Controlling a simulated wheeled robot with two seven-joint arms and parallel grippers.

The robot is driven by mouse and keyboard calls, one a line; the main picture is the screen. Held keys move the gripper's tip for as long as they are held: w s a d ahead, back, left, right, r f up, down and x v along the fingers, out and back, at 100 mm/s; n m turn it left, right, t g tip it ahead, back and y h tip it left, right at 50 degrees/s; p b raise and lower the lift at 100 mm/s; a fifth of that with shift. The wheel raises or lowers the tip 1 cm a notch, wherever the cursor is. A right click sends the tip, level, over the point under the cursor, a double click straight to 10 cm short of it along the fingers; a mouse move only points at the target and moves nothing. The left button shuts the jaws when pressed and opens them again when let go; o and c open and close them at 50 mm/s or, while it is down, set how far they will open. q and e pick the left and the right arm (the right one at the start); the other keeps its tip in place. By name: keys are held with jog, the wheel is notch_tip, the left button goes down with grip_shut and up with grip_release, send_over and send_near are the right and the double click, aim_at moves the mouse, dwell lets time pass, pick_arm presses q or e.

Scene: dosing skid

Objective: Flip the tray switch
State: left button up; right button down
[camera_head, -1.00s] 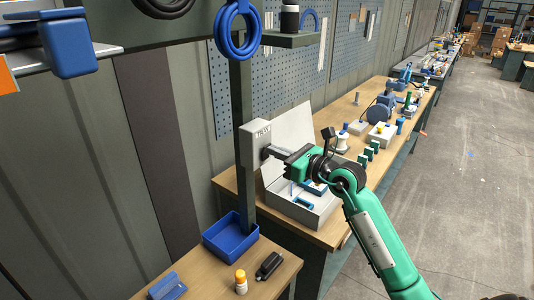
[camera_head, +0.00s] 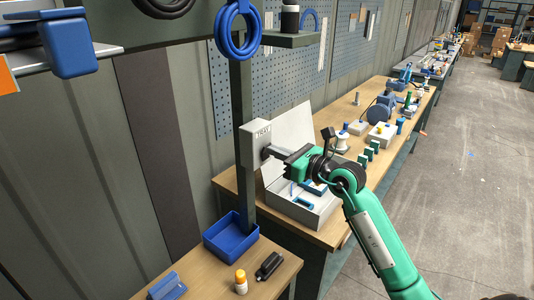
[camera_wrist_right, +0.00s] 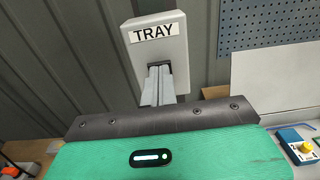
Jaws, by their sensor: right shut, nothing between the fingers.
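The tray switch is a pale grey box (camera_head: 254,146) on a dark upright post, labelled TRAY. The box also shows in the right wrist view (camera_wrist_right: 158,34), with the label on its face above a dark opening. My right gripper (camera_head: 267,152) is shut and empty, its fingers pointing at the box. In the right wrist view the closed fingertips (camera_wrist_right: 159,72) are at the dark opening below the label. They hide the switch lever, so I cannot tell its position or whether they touch it. My left gripper is not in view.
A blue bin (camera_head: 231,238) stands at the foot of the post (camera_head: 243,110). An open grey case (camera_head: 303,208) lies on the bench below my right gripper. A yellow-capped bottle (camera_head: 241,282) and a black object (camera_head: 268,266) sit on the front bench. The floor at right is clear.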

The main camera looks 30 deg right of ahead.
jog(key=shift+w, duration=0.15)
jog(key=b+v, duration=0.2)
jog(key=v, duration=0.4)
jog(key=shift+s, duration=0.35)
dwell(0.6)
